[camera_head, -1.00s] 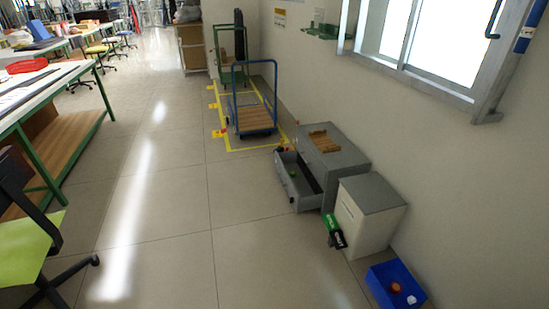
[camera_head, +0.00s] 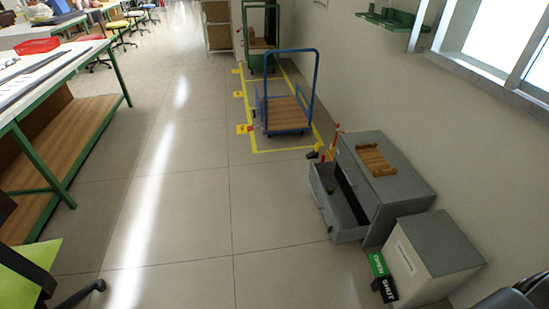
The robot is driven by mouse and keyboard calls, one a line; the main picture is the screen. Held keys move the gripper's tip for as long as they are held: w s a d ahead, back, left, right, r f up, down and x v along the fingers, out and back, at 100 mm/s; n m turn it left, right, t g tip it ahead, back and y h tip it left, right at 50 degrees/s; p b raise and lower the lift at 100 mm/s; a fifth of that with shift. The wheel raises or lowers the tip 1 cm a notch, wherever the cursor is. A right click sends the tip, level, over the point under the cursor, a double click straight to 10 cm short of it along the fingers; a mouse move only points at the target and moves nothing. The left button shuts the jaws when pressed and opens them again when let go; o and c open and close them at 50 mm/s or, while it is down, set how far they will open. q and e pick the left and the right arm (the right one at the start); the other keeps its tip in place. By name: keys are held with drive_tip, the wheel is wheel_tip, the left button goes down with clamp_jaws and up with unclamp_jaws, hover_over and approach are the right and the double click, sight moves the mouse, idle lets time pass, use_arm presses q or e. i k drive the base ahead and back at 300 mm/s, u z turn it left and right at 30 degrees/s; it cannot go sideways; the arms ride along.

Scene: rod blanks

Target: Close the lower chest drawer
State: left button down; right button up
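The grey chest (camera_head: 405,191) stands against the right wall. One of its drawers (camera_head: 349,235) is pulled out to the left, with its inside visible from above. A small green thing (camera_head: 330,189) lies in the open drawer; it is too small to identify. Neither of my grippers is in view.
A wooden rack-like piece (camera_head: 375,160) lies on the chest. A pale cabinet (camera_head: 430,262) with green and black OPEN/SHUT signs (camera_head: 382,277) stands nearer. Behind are a blue trolley (camera_head: 287,112) and yellow floor lines. The floor (camera_head: 190,215) left of the drawer is clear.

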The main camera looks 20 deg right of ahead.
sight(337, 212)
drive_tip(key=z, duration=0.15)
drive_tip(key=i, duration=1.25)
drive_tip(key=z, duration=0.55)
